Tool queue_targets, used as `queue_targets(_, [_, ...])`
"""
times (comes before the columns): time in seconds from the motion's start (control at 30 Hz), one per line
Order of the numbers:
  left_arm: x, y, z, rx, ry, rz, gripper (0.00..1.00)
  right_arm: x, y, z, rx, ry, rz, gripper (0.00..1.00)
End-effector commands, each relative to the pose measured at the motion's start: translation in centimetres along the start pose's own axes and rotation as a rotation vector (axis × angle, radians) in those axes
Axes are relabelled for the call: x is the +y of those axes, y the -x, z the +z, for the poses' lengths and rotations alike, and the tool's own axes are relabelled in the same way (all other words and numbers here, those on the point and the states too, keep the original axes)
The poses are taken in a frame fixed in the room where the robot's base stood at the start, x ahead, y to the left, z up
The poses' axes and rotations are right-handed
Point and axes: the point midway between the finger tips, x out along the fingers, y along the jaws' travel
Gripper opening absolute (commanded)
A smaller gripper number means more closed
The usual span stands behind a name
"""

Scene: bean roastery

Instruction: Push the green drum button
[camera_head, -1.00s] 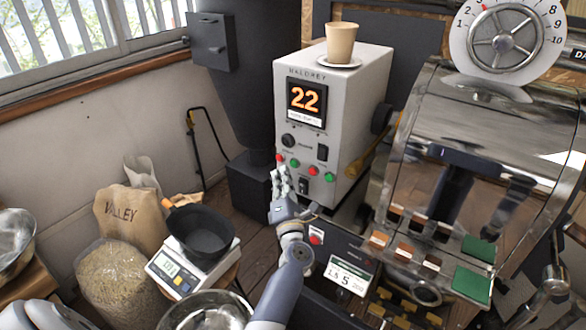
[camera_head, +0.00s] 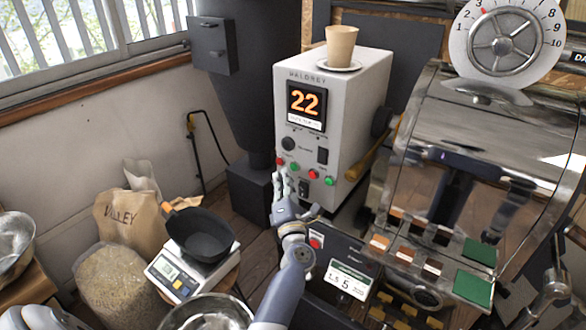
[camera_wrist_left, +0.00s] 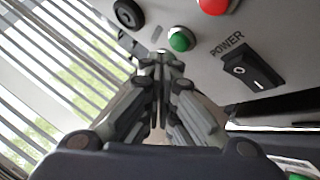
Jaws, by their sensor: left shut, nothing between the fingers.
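The grey control box (camera_head: 345,110) carries a row of red and green buttons below its display. The left green button (camera_head: 294,166) is beside my left gripper (camera_head: 282,168), which points up at the panel. A second green button (camera_head: 329,181) sits at the right end of the row. The labels are too small to read, so I cannot tell which is the drum button. In the left wrist view a green button (camera_wrist_left: 181,39) is just beyond and right of the shut, empty fingertips (camera_wrist_left: 163,57); contact is unclear. My right gripper is not in view.
A cup (camera_head: 340,45) stands on the box. The roaster (camera_head: 470,150) is at the right, a scale with a black pan (camera_head: 202,235) at the left.

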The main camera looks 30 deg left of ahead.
Motion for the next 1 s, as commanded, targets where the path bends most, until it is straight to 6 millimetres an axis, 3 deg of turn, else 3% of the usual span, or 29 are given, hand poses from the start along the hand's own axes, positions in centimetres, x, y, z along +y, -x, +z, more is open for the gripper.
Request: queue_targets(1.0, [-0.4,-0.59,0.43,0.0,0.0,0.0,0.0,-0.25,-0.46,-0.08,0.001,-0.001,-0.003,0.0])
